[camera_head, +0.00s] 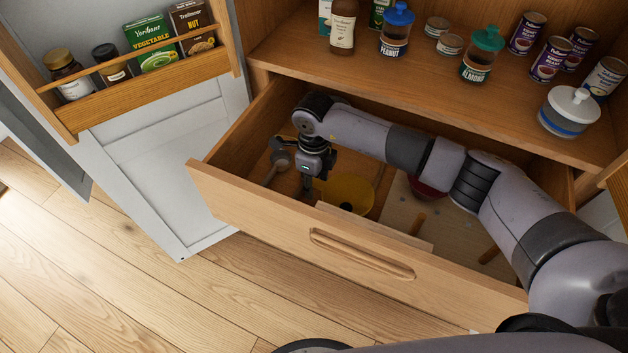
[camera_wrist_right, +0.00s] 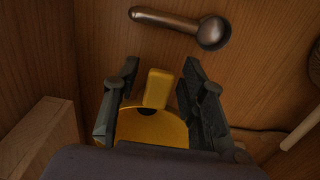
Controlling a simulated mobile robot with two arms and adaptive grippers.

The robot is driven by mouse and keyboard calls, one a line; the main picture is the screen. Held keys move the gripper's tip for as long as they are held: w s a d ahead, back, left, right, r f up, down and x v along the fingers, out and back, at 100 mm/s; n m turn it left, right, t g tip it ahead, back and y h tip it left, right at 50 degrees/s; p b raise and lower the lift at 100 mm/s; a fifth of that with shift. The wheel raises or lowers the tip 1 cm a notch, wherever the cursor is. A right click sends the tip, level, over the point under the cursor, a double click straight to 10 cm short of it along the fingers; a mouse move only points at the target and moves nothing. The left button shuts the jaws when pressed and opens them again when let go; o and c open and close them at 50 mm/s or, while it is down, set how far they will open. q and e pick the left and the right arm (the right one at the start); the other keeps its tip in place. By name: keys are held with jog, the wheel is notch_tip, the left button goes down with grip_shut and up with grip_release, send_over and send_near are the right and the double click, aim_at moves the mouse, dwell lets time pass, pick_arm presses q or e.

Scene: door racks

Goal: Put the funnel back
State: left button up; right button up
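The yellow funnel (camera_head: 350,190) lies in the open drawer, left of a wooden divider. In the right wrist view its upright tab (camera_wrist_right: 158,88) and part of its yellow bowl (camera_wrist_right: 150,128) show. My right gripper (camera_head: 308,182) is down inside the drawer at the funnel's left side. In the right wrist view the right gripper (camera_wrist_right: 160,92) is open, its fingers on either side of the tab with gaps visible. The gripper body hides the rest of the funnel there. My left gripper is not in view.
A metal scoop (camera_wrist_right: 180,22) lies beside the funnel in the drawer (camera_head: 270,222). A red bowl (camera_head: 425,188) sits past the divider, partly behind my arm. Jars and cans stand on the shelf (camera_head: 400,85) above. A door rack (camera_head: 150,95) is at left.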

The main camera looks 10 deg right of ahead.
jog(key=shift+r, duration=0.45)
notch_tip(320, 180, up, 11)
jog(key=b, duration=0.1)
jog(key=shift+r+b, duration=0.15)
jog(key=shift+b, duration=0.2)
jog(key=shift+r, duration=0.1)
